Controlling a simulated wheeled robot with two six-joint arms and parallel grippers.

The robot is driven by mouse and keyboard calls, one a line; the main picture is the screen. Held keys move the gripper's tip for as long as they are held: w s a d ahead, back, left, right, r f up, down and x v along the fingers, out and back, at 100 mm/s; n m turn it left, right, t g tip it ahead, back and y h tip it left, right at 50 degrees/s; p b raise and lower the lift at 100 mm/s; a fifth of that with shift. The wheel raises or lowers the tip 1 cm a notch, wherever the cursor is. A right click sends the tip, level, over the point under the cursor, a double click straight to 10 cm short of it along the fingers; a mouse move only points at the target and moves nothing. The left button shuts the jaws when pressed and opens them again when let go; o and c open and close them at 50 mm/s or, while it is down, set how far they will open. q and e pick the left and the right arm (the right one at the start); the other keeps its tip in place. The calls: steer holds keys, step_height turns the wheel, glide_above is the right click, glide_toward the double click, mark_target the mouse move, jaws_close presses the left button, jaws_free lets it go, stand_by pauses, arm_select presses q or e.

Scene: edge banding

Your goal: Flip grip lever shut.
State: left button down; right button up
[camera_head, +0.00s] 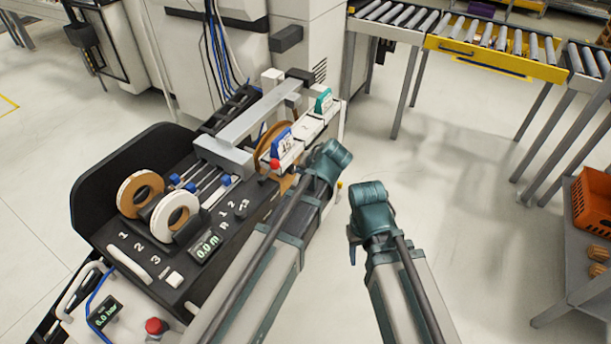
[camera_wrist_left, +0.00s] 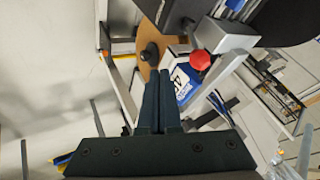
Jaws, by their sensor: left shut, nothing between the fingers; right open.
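A red knob (camera_head: 275,163), which looks like the end of the grip lever, sits beside the blue-labelled card and brown roll on the edge banding machine. In the left wrist view the red knob (camera_wrist_left: 200,60) is on a grey metal bar, right of and beyond my fingertips, apart from them. My left gripper (camera_wrist_left: 160,75) is shut and empty, its fingers pointing at the brown roll (camera_wrist_left: 140,35) and blue label. In the head view its teal wrist hides the fingers. My right gripper (camera_head: 372,210) hangs right of the machine, open, over clear floor; its fingers are mostly hidden.
The machine carries an orange-brown roll (camera_head: 140,193) and a white roll (camera_head: 175,215) at the left. A teal card (camera_head: 323,100) stands behind the blue card (camera_head: 281,143). A roller conveyor (camera_head: 470,50) and an orange crate (camera_head: 592,203) are at the right.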

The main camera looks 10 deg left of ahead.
arm_select(q)
steer(key=w+a+f, duration=0.1)
steer(key=w+a, duration=0.1)
steer(key=a, duration=0.3)
steer(key=shift+a+f+b, duration=0.2)
steer(key=shift+f+b, duration=0.1)
steer(key=shift+f, duration=0.1)
arm_select(e)
steer(key=shift+f, duration=0.85)
arm_select(q)
steer(key=shift+w, duration=0.1)
